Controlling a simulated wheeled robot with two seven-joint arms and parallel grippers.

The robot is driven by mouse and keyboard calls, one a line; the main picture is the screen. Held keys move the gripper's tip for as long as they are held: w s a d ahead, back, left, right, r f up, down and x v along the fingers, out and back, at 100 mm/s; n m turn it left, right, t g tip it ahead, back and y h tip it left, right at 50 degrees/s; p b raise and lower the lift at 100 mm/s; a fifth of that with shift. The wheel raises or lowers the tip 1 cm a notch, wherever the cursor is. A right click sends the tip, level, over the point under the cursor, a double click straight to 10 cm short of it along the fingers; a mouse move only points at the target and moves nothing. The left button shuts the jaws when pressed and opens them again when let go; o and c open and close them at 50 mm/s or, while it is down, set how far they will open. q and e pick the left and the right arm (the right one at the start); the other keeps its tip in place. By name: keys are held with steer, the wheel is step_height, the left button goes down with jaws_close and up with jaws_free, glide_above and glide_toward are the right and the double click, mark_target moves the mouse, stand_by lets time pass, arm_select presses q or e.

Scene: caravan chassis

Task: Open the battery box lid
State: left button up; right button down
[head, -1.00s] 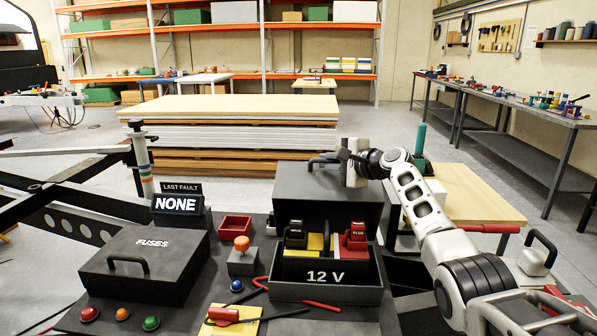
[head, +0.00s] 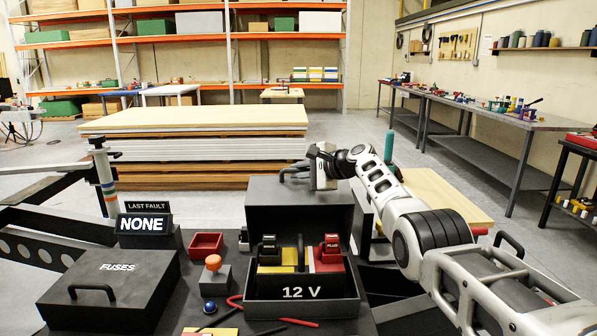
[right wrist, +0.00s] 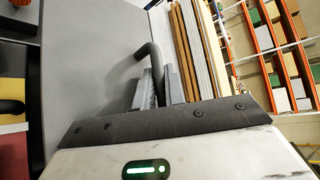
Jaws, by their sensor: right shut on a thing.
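The battery box (head: 300,310), dark grey and marked 12 V, is open in the head view. Its lid (head: 300,212) stands up at the back of the box, and its underside faces me. My right gripper (head: 300,170) is at the lid's top edge, shut on the lid's dark handle (head: 285,174). In the right wrist view both fingers (right wrist: 157,88) close around the bent handle (right wrist: 153,58), beside the grey lid face (right wrist: 85,65). Inside the box are a black terminal cap (head: 267,247) and a red one (head: 331,250). My left gripper is out of view.
Left of the battery box are a closed fuse box (head: 110,288), a "NONE" sign (head: 144,223), a red tray (head: 206,244) and an orange knob (head: 213,262). Stacked boards (head: 200,145) stand behind. A tabletop (head: 450,203) is behind my right arm.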

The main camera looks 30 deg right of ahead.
steer(key=shift+d, duration=0.1)
steer(key=c, duration=1.8)
jaws_free()
steer(key=shift+o, duration=0.2)
steer(key=shift+s, duration=0.1)
steer(key=shift+s+d+r+p, duration=0.2)
steer(key=shift+s+d+p, duration=0.05)
steer(key=shift+s+p, duration=0.15)
steer(key=v, duration=1.5)
steer(key=shift+b, duration=0.45)
